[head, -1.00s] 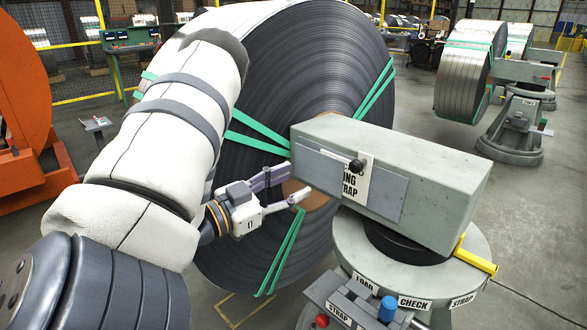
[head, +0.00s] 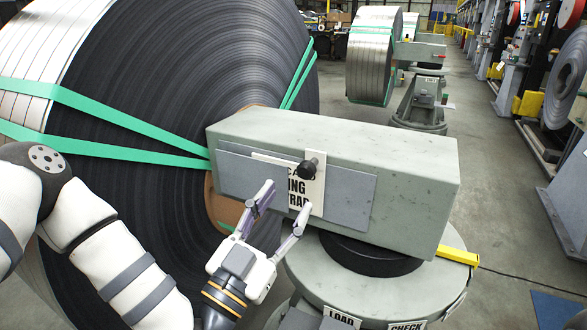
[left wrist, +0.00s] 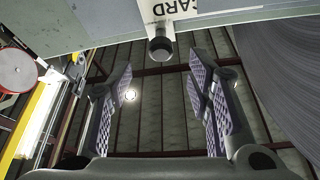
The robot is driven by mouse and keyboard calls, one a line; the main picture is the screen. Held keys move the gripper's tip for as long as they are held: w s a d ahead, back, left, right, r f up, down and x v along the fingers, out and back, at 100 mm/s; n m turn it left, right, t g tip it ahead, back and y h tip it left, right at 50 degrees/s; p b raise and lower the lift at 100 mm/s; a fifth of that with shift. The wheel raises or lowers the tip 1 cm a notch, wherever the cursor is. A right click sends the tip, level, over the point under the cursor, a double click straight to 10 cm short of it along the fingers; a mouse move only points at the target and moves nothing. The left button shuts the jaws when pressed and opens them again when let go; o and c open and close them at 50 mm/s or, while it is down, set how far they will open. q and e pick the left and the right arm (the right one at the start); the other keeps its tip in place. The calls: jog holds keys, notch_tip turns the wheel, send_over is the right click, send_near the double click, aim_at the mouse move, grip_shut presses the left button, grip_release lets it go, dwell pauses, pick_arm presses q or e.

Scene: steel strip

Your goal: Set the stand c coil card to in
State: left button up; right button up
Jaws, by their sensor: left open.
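The coil card is a white slide plate (head: 318,195) with black lettering, partly behind a grey plate (head: 350,195) on the side of the grey stand arm (head: 400,165). A black knob (head: 308,169) sticks out of it. The left wrist view shows the knob (left wrist: 160,46) below the word CARD, beyond and between my finger tips. My left gripper (head: 285,199) is open and empty, its fingers pointing up just below the knob and apart from it. It also shows in the left wrist view (left wrist: 158,90). My right gripper is out of view.
A huge steel strip coil (head: 180,120) with green straps (head: 110,120) stands close on the left. Below the arm is a round pedestal (head: 330,285) with LOAD and CHECK labels. A yellow bar (head: 458,257) sticks out at its right. The floor to the right is open.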

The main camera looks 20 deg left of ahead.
aim_at(303, 175)
pick_arm(q)
jog(key=x, duration=0.8)
jog(key=shift+w+r, duration=0.1)
jog(key=shift+w, duration=0.15)
grip_shut()
